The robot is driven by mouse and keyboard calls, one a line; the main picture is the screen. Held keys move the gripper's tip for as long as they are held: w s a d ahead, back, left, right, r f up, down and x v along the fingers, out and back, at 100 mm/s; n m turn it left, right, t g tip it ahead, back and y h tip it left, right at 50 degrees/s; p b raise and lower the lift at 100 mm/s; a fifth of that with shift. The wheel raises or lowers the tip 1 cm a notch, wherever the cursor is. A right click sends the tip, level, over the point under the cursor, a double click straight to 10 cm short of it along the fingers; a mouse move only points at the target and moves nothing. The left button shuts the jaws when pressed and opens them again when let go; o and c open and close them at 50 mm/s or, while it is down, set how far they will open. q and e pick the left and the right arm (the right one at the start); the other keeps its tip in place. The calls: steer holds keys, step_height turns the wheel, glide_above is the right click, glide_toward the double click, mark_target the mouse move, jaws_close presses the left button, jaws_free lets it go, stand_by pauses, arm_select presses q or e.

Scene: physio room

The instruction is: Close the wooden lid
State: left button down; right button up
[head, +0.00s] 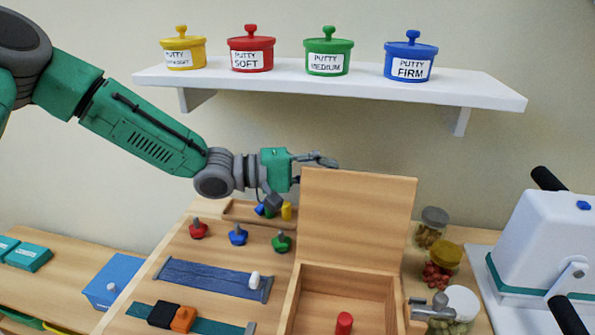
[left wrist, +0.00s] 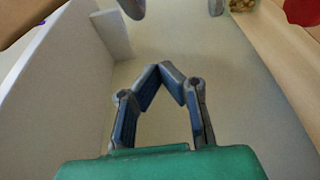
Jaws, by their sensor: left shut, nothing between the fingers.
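The wooden lid (head: 357,220) stands open and upright at the back of the wooden box (head: 290,305), leaning slightly back. The box is open toward me, and a red cylinder (head: 344,323) stands inside it. My left gripper (head: 328,160) is at the lid's upper left corner, just above its top edge in the picture. Whether it touches the lid or is behind it I cannot tell. In the left wrist view the fingertips of my left gripper (left wrist: 160,72) meet with nothing between them.
A white shelf (head: 330,87) with several putty pots hangs above my arm. Jars, including a red-filled one (head: 440,272), stand right of the box. A board with knobs (head: 238,236) and straps lies left.

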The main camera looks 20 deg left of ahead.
mark_target(337, 177)
arm_select(q)
steer(key=s+d, duration=0.2)
steer(key=s, duration=0.1)
steer(key=shift+d+r, duration=0.2)
steer(key=shift+d, duration=0.05)
arm_select(e)
steer(key=shift+d+f, duration=0.25)
arm_select(q)
steer(key=shift+a, duration=0.1)
